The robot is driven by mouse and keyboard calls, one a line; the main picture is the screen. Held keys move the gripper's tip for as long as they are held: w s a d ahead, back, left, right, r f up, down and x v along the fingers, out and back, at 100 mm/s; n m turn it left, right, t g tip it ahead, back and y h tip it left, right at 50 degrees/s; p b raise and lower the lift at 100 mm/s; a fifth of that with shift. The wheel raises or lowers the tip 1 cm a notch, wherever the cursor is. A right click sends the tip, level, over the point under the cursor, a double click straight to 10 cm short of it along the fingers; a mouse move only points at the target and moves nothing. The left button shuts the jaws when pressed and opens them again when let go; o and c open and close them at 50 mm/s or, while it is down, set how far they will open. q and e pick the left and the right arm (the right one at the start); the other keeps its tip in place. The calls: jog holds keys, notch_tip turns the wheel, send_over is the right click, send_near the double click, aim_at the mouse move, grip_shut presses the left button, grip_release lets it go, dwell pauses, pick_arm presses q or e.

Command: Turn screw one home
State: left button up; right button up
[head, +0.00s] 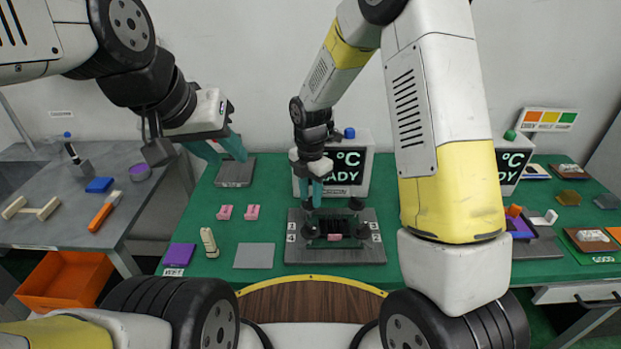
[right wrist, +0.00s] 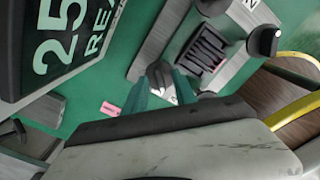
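The screw fixture is a grey plate (head: 335,256) on the green bench in the head view, with black knobs at its corners and small number labels beside them. My right gripper (head: 312,203) points down over the fixture's back left knob. In the right wrist view its teal fingers (right wrist: 163,88) stand on both sides of a grey metallic knob (right wrist: 160,76); I cannot tell if they press on it. The screw's lower part is hidden. My left gripper (head: 222,150) is open and empty, raised left of the fixture.
A display box (head: 345,172) stands behind the fixture. Pink blocks (head: 237,212), a cream figure-like piece (head: 209,242) and a grey square (head: 254,256) lie left of it. A side table (head: 50,225) with tools stands at the left. My right arm hides part of the right bench.

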grip_shut()
